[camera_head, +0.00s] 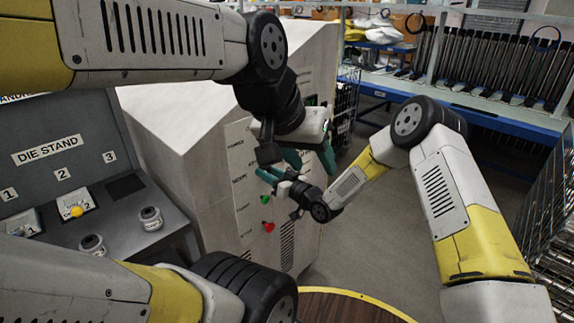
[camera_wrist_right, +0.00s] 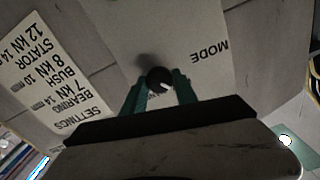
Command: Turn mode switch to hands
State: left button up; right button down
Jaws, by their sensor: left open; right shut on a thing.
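The mode switch is a round black knob (camera_wrist_right: 157,77) with a white mark, on a pale panel beside the upside-down word MODE in the right wrist view. The teal fingertips of my right gripper (camera_wrist_right: 159,84) are shut on it from both sides. In the head view my right gripper (camera_head: 270,176) reaches the cabinet's panel (camera_head: 241,160) from the right, and the knob itself is hidden there. My left gripper (camera_head: 310,160) is open and empty, hanging just right of the right gripper, in front of the cabinet's edge.
A green button (camera_head: 265,199) and a red button (camera_head: 268,227) sit lower on the cabinet panel. The DIE STAND console (camera_head: 125,186) stands at left. A blue-edged rack (camera_head: 478,110) stands at the back right. Bare floor lies right of the cabinet. The two grippers are close together.

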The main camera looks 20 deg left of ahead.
jog(key=shift+w+d+f+m, duration=0.1)
jog(key=shift+f+m, duration=0.05)
jog(key=shift+m, duration=3.75)
jog(key=shift+w+f+m, duration=0.1)
jog(key=shift+m, duration=3.8)
jog(key=c, duration=1)
grip_release()
jog(key=v, duration=0.7)
jog(key=shift+s+d, duration=0.2)
jog(key=shift+d, duration=0.15)
